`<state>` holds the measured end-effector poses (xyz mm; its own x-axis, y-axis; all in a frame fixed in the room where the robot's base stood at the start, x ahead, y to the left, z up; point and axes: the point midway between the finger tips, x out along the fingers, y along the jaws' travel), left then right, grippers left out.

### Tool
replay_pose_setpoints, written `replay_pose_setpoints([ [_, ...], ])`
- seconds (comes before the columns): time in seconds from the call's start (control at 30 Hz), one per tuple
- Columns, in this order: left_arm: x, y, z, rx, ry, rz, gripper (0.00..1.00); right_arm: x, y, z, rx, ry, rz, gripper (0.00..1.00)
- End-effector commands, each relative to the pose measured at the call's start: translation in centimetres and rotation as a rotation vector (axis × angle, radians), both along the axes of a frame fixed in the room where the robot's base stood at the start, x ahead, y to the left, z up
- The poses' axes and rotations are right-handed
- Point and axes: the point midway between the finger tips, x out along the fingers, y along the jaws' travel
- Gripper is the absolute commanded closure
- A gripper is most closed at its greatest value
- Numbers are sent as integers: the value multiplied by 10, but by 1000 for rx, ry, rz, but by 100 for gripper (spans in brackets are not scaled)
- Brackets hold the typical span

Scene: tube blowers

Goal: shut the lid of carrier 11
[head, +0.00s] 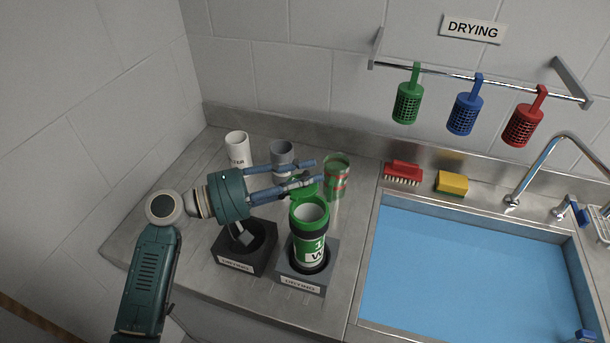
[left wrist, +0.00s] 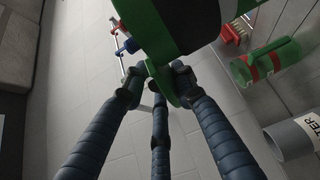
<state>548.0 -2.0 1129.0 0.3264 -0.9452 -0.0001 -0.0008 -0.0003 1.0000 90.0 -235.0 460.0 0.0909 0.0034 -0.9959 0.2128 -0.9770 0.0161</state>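Carrier 11 (head: 311,248) is a green tube with a white label. It stands upright in a grey holder (head: 306,275) with its mouth open. Its green lid (head: 303,187) is swung up at the back of the mouth. My left gripper (head: 317,172) reaches in from the left, with its blue fingers apart just behind and above the lid. In the left wrist view, a green tab (left wrist: 162,82) lies between two fingertips, and the green and black carrier (left wrist: 190,28) is close above. I cannot tell whether the fingers touch the tab. My right gripper is not in view.
An empty dark holder (head: 240,258) stands left of the carrier. A white cup (head: 237,147), a grey cup (head: 282,158) and a green canister with red bands (head: 337,178) stand behind. The blue sink (head: 460,280) is at right. Green, blue and red baskets hang from a wall rail (head: 440,75).

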Motion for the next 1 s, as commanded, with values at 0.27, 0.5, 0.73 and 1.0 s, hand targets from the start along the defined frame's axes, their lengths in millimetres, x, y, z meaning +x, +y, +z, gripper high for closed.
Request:
replay_pose_setpoints([
  [0.27,0,-4,-8,1,-3,-84,100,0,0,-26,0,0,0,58],
  [0.5,-6,-12,-8,1,-2,-302,100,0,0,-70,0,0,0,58],
  [0.73,-12,-15,-3,1,0,-403,100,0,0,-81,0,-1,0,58],
  [1.0,-13,-16,-2,2,3,-407,100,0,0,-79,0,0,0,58],
])
